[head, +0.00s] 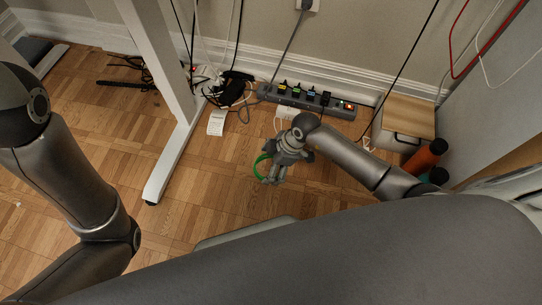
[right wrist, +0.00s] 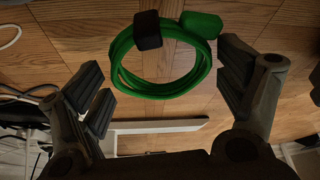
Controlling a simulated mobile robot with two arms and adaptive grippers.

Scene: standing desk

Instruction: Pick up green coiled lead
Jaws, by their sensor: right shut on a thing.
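The green coiled lead (head: 262,166) is at my right gripper (head: 276,176) in the head view, low over the wooden floor. In the right wrist view the lead (right wrist: 130,82) is a loop of several turns with a black block and a green end piece at its top. Whether the coil still touches the floor I cannot tell. My left arm shows at the left of the head view, but its gripper is out of view.
A power strip (head: 310,101) with several plugs lies along the wall. A white desk leg (head: 168,100) stands left of the gripper. A paper slip (head: 217,122), dark cables, a wooden-topped box (head: 408,116) and an orange bottle (head: 425,157) are nearby.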

